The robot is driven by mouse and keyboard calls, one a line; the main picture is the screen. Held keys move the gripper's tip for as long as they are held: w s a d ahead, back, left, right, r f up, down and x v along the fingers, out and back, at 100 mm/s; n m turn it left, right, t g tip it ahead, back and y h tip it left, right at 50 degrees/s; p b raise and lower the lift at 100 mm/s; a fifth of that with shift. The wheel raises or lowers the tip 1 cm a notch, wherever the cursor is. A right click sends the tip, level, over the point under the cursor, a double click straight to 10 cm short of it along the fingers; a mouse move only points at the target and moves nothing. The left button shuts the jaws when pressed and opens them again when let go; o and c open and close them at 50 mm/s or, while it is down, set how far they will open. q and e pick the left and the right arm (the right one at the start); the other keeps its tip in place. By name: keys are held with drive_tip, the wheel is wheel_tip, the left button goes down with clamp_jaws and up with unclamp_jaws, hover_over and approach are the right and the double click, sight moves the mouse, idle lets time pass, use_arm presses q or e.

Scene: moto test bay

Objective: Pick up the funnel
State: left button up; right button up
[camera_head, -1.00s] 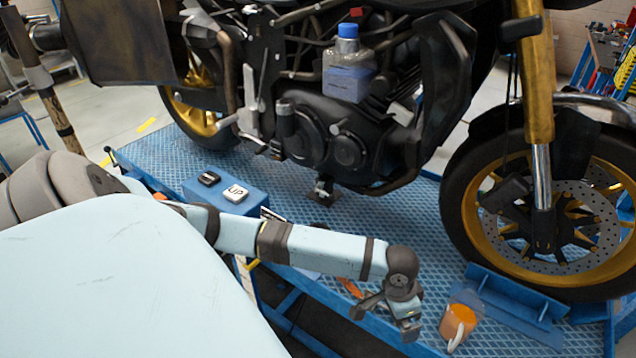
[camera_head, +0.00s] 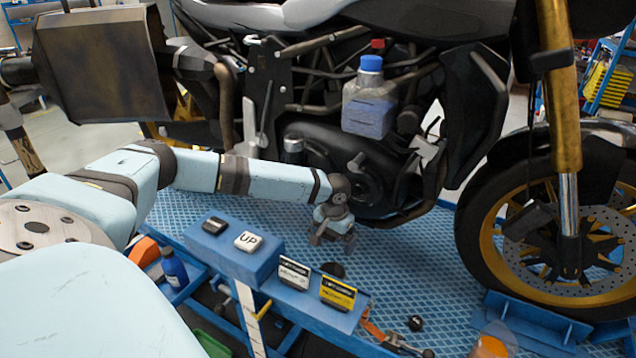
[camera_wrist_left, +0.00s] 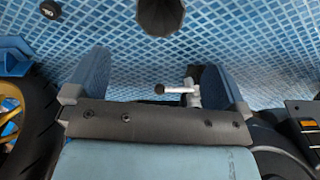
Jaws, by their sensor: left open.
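The funnel looks to be the dark cone-shaped piece (camera_head: 333,269) on the blue lift deck, partly hidden behind the yellow-labelled box in the head view. In the left wrist view the dark cone (camera_wrist_left: 160,14) is cut off by the top edge, ahead of the fingers. My left gripper (camera_head: 333,236) is over the deck beside the engine, farther back than the cone. In the wrist view my left gripper (camera_wrist_left: 155,82) is open, with nothing held between its fingers. The cone stands apart from both fingers. My right gripper is not in view.
A motorcycle engine (camera_head: 345,165) stands close behind the gripper, with a blue-capped bottle (camera_head: 369,110) on it. A small metal fitting (camera_wrist_left: 180,89) appears between the fingers. An oil cap (camera_head: 415,323) lies right.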

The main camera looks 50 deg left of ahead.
use_arm(q)
drive_tip(key=p, duration=0.2)
approach(331, 271)
drive_tip(key=f, duration=0.2)
drive_tip(key=s+d+f, duration=0.1)
drive_tip(key=f, duration=0.1)
drive_tip(key=s+d+f, duration=0.1)
drive_tip(key=f, duration=0.1)
drive_tip(key=shift+d+f, duration=0.1)
drive_tip(key=shift+f, duration=0.05)
drive_tip(key=shift+s, duration=0.1)
drive_tip(key=c, duration=0.7)
